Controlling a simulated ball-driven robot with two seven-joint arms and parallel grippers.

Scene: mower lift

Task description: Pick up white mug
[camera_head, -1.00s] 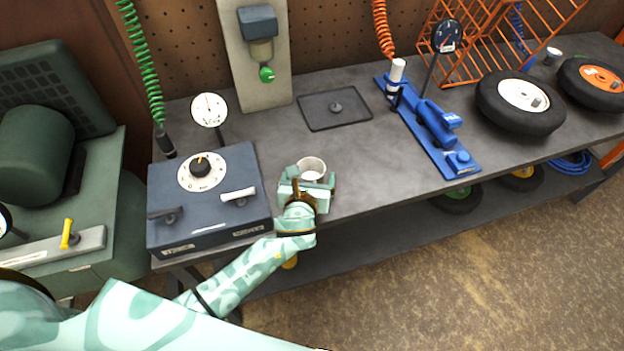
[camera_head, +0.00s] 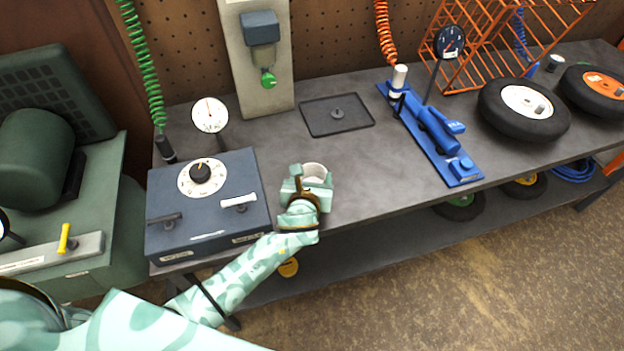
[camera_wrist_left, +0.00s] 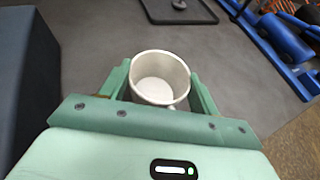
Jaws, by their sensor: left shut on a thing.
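The white mug (camera_head: 314,171) is at the front of the grey workbench, just right of the blue-grey control box. It also shows in the left wrist view (camera_wrist_left: 158,80), upright and empty, with its open rim facing up. My left gripper (camera_head: 309,184) is shut on the mug, with one green finger on each side of it in the left wrist view (camera_wrist_left: 160,90). The gripper hides the mug's lower part, so I cannot tell whether it touches the bench. My right gripper is not in view.
The control box (camera_head: 205,205) with a dial stands close left of the mug. A black tray (camera_head: 337,115) lies behind it. A blue tool stand (camera_head: 430,135) and black tires (camera_head: 523,108) are to the right. The bench (camera_head: 385,180) right of the mug is clear.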

